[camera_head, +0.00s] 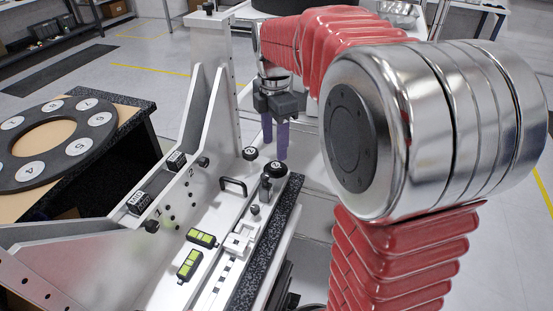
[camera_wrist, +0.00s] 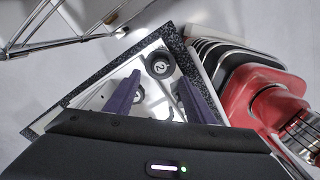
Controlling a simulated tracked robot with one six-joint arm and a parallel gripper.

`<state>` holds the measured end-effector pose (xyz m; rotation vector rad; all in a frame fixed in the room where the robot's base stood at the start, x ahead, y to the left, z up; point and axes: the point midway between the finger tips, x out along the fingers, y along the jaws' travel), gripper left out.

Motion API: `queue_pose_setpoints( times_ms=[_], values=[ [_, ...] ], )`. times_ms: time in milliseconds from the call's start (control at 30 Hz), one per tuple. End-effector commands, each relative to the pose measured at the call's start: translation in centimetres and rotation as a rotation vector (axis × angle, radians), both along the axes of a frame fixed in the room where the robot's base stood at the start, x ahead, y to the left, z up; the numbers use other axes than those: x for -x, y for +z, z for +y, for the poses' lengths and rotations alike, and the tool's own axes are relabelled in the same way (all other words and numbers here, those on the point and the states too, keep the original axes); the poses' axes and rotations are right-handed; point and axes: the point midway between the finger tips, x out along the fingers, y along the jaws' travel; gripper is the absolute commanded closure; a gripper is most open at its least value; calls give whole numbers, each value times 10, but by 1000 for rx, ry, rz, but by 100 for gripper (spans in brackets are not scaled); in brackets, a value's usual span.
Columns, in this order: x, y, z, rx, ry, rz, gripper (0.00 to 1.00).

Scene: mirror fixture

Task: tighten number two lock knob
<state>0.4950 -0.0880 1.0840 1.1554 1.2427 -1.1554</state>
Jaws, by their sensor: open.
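In the wrist view, a round black knob with a white 2 (camera_wrist: 160,65) stands near a corner of the white fixture (camera_wrist: 152,102). It shows just beyond the gap between my two purple fingers. My gripper (camera_wrist: 159,82) is open and empty. In the head view, my gripper (camera_head: 275,147) hangs fingers down above the far end of the fixture. Two black-topped knobs are close below it: a smaller one (camera_head: 250,153) and a larger one (camera_head: 275,169). Their marks are too small to read surely there. I see no contact between fingers and knobs.
A black handle (camera_head: 233,184) and green-striped blocks (camera_head: 202,238) are on the fixture. Tall white brackets (camera_head: 203,110) rise to its left. Small dark knobs (camera_head: 204,161) sit by the brackets. A numbered black ring (camera_head: 60,140) lies on a table at left.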

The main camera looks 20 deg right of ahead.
Motion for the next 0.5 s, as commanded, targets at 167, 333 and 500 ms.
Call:
queue_pose_setpoints(
  times_ms=[167, 333, 500],
  values=[
    [1, -29, 0, -1, 0, 3, 51],
    [1, -51, 0, -1, -1, 2, 51],
    [0, -63, 0, 0, -1, 1, 51]
  ],
)
